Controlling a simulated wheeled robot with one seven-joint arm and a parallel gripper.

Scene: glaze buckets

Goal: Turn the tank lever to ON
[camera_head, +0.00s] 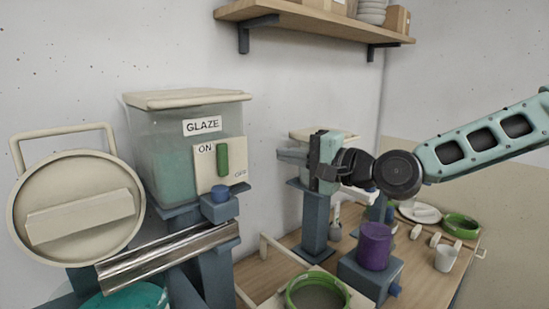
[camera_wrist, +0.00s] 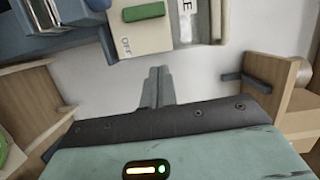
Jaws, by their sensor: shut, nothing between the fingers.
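The glaze tank (camera_head: 165,150) stands on a blue stand at left centre, a clear box of teal glaze with a GLAZE label. Its cream plate (camera_head: 236,160) carries a green lever (camera_head: 223,160), upright in the head view, with ON at its upper left and OFF at its lower right. The wrist view shows the green lever (camera_wrist: 143,12) at the top, above the plate (camera_wrist: 150,38) with its OFF mark. My gripper (camera_head: 282,153) is to the right of the tank, apart from the lever. Its fingers (camera_wrist: 157,82) are together and hold nothing.
A round cream lid (camera_head: 75,245) with a handle is at left, above a metal trough (camera_head: 165,257). A shelf (camera_head: 310,18) hangs above. The space between gripper and lever looks clear.

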